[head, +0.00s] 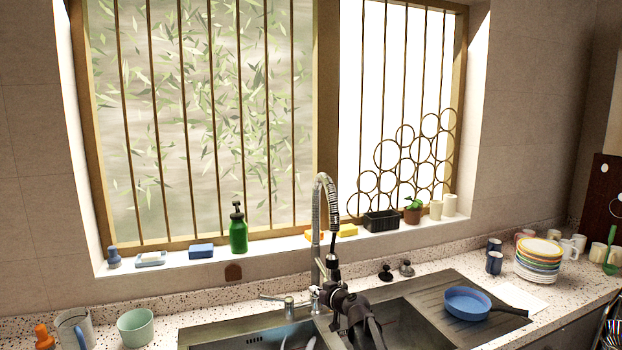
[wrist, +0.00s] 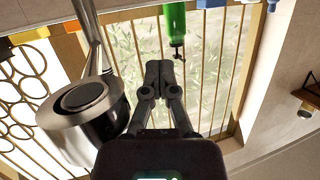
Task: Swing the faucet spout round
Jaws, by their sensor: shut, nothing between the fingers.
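The faucet (head: 318,215) stands behind the sink, with a tall arched neck and a coiled section. In the head view my dark gripper (head: 328,292) is just below the spout, by the faucet's base. I cannot tell whether it touches the faucet.
A green bottle (head: 238,230) and sponges stand on the window sill. A blue pan (head: 467,302) lies on the drainboard at right, with stacked plates (head: 538,258) beyond. A mint bowl (head: 136,326) is at left. The sink (head: 250,337) has two basins.

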